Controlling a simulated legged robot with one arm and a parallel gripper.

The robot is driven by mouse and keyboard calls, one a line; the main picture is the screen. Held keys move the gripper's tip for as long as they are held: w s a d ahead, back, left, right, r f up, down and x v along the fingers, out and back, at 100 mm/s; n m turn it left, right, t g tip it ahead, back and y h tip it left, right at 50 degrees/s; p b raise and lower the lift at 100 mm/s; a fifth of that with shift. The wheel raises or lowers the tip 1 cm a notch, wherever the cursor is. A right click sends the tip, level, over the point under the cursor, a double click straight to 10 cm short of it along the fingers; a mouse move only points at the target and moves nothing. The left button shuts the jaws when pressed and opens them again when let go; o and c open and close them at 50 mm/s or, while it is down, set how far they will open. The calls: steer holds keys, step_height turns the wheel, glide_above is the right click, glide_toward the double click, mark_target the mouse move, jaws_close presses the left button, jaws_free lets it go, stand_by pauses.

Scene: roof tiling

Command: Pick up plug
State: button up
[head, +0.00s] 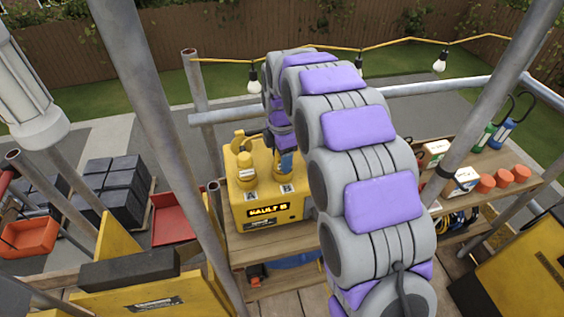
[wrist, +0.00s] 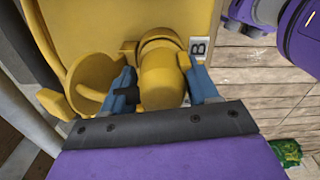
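A yellow cylindrical plug (wrist: 163,82) stands at the socket marked B on top of a yellow power box (head: 268,212). My gripper (wrist: 161,88) has its two blue fingers on either side of this plug, low over the box. The fingers are very close to the plug's sides; I cannot tell whether they press on it. In the head view my gripper (head: 286,163) is over the B side of the box, and my arm partly hides that side. To the left, a round yellow socket part (wrist: 95,80) stands near my left finger.
The box stands on a wooden shelf (head: 250,250) among scaffold poles (head: 150,100). Orange cups (head: 503,177) and small boxes (head: 467,180) stand on a plank to the right. Dark tile stacks (head: 113,185) and a red tray (head: 175,217) lie to the left.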

steer(key=shift+a, duration=0.15)
steer(key=c, duration=0.3)
steer(key=shift+d, duration=0.3)
steer(key=c, duration=0.4)
steer(key=shift+c, duration=0.8)
steer(key=shift+r, duration=0.1)
